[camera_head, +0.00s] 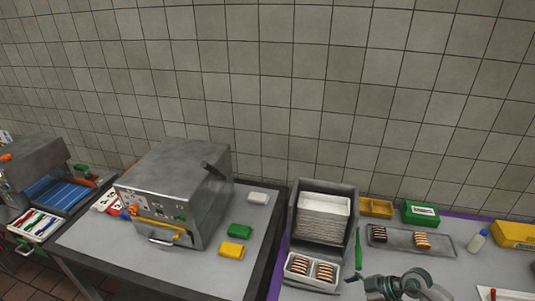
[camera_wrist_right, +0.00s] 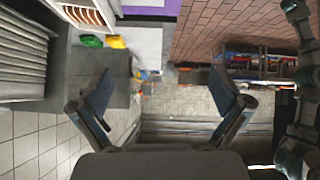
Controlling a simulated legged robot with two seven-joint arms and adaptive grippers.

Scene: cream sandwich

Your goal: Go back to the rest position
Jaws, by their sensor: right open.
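My right gripper (camera_wrist_right: 163,88) is open and empty in the right wrist view, its two dark fingers spread wide with nothing between them. In the head view, part of my arm (camera_head: 408,286) shows at the bottom, right of the white sandwich tray (camera_head: 289,278), and its fingers cannot be made out. My left gripper is not identifiable in either view. A dark arm part of mine stands at the right edge of the wrist view.
A grey metal machine (camera_head: 160,205) stands on the left table, beside green (camera_head: 240,230) and yellow (camera_head: 232,250) blocks. A grey bin (camera_head: 292,232) holds stacked pale slices. A grey tray (camera_head: 448,243) holds sandwiches at the right, near a bottle (camera_head: 477,241) and a green box (camera_head: 420,213).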

